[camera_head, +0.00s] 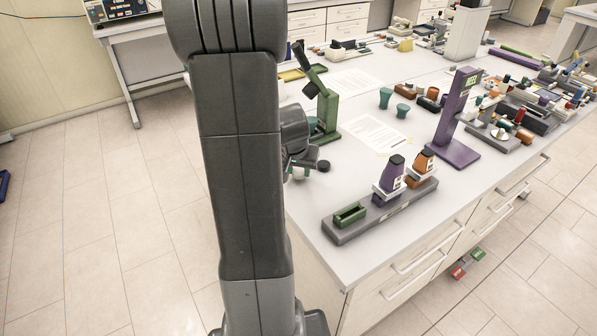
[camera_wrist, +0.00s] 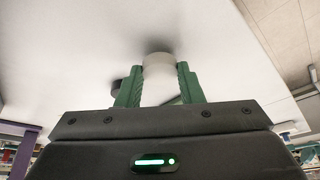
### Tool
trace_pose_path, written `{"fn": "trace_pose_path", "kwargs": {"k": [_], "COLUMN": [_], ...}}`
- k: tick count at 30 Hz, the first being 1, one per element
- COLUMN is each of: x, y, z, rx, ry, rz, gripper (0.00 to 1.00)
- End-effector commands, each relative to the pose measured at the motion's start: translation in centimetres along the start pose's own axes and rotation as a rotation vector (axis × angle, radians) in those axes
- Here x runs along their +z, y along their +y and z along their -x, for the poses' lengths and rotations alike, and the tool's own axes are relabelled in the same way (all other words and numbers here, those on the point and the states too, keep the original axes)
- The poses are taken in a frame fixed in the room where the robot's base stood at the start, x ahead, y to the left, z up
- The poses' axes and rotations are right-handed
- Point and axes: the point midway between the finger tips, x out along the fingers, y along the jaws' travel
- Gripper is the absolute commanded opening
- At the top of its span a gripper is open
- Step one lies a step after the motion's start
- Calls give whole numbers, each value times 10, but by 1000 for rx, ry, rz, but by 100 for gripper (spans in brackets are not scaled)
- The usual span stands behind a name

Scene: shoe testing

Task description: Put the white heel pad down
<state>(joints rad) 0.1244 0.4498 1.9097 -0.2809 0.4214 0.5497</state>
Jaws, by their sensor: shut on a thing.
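My gripper (camera_head: 301,165) is low over the near-left part of the white table, partly hidden behind my arm. In the wrist view its two green fingers (camera_wrist: 158,76) are shut on the white heel pad (camera_wrist: 158,65), a short pale round piece. A dark shadow lies on the tabletop right at the pad's end, so it is very close to the surface; I cannot tell whether it touches. In the head view a small white part of the pad (camera_head: 298,174) shows below the gripper.
A small dark round piece (camera_head: 323,166) lies right beside my gripper. A green stand (camera_head: 327,110) is just behind. To the right, a grey rack (camera_head: 352,231) holds a green block, a purple piece and an orange piece. A purple stand (camera_head: 456,125) and paper sheets (camera_head: 372,134) lie beyond.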

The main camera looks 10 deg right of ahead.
Motion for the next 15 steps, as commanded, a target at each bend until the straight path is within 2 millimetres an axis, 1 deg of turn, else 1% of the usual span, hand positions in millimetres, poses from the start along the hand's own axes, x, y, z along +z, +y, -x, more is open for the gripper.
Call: {"fn": "trace_pose_path", "kwargs": {"k": [1,3,10,14,15], "x": [3,4,4,6,5], "y": [0,0,0,0,0], "z": [-6,-10,-10,-14,-14], "rx": [1,0,-1,-1,-1], "ry": [-2,-1,1,1,1], "rz": [1,0,0,0,0], "gripper": [13,13,13,13,36]}}
